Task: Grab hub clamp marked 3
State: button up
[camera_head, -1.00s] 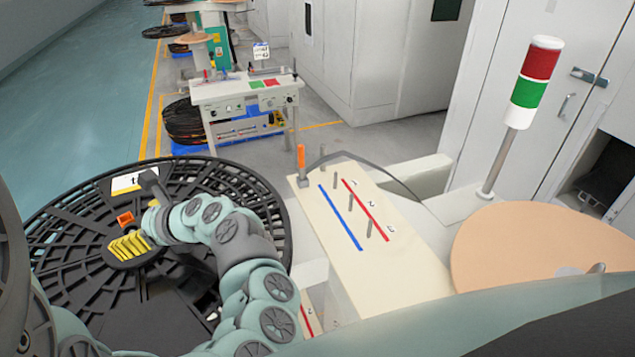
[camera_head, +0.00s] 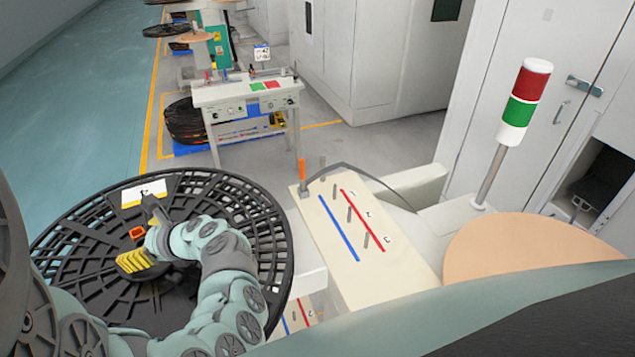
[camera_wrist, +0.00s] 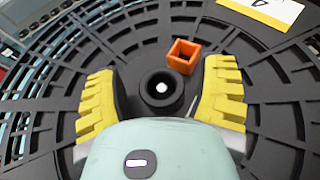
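My gripper (camera_wrist: 162,95) has yellow ribbed fingers, spread apart. It is low over the middle of a large black slotted reel (camera_head: 255,210). In the wrist view, a round black hub piece (camera_wrist: 150,103) with a white centre lies between the fingers. I see gaps beside it, so the fingers do not appear closed on it. An orange square socket (camera_wrist: 181,56) is just beyond the hub, and shows in the head view (camera_head: 137,232). No number 3 is legible on the hub piece. In the head view my arm hides part of the reel and one finger.
To the right, a cream table (camera_head: 345,275) has several grey pegs, blue and red lines, numbers and an orange handle (camera_head: 302,168). A signal tower (camera_head: 523,105) stands beyond.

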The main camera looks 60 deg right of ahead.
grip_shut()
dwell(0.4)
